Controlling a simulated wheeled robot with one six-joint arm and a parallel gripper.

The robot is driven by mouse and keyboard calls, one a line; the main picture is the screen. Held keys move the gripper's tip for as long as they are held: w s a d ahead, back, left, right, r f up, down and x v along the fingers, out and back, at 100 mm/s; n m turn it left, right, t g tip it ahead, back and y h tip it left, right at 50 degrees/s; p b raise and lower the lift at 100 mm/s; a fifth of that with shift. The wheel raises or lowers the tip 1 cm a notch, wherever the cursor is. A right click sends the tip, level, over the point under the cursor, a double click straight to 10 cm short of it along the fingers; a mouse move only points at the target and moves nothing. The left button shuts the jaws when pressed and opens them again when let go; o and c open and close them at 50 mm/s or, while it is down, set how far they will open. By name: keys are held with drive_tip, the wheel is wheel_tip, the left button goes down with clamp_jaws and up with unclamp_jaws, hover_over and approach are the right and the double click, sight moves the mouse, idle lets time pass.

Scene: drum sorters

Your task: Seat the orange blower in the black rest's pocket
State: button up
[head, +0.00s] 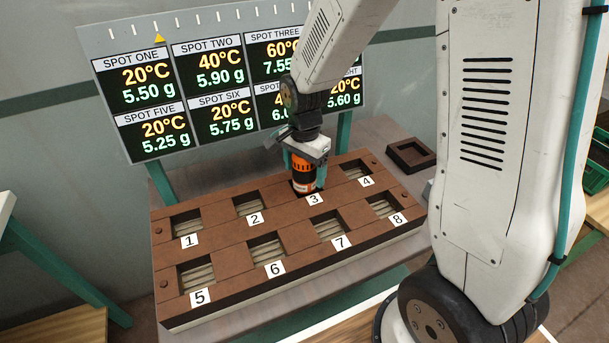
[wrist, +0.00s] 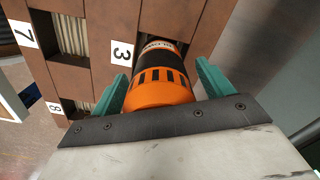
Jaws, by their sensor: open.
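The orange blower (head: 303,171), orange with a black band, stands in the pocket of spot 3 in the brown block; in the wrist view the blower (wrist: 158,85) shows beside the 3 label. My gripper (head: 305,178) is over the blower from above, its teal fingers on either side. In the wrist view my gripper (wrist: 160,75) is open, with narrow gaps between fingers and blower. The black rest (head: 425,163), a dark square frame with a square pocket, lies on the table right of the block. Its pocket looks empty. The blower's lower end is hidden in the block.
The brown block (head: 302,239) has numbered pockets with ribbed floors; the others in view hold nothing. A display board (head: 215,75) with temperatures and weights stands behind it. Green crates (head: 597,160) are at the far right. The table (head: 380,130) is clear around the rest.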

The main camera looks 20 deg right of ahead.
drive_tip(key=shift+r, duration=0.1)
drive_tip(key=c, duration=1.7)
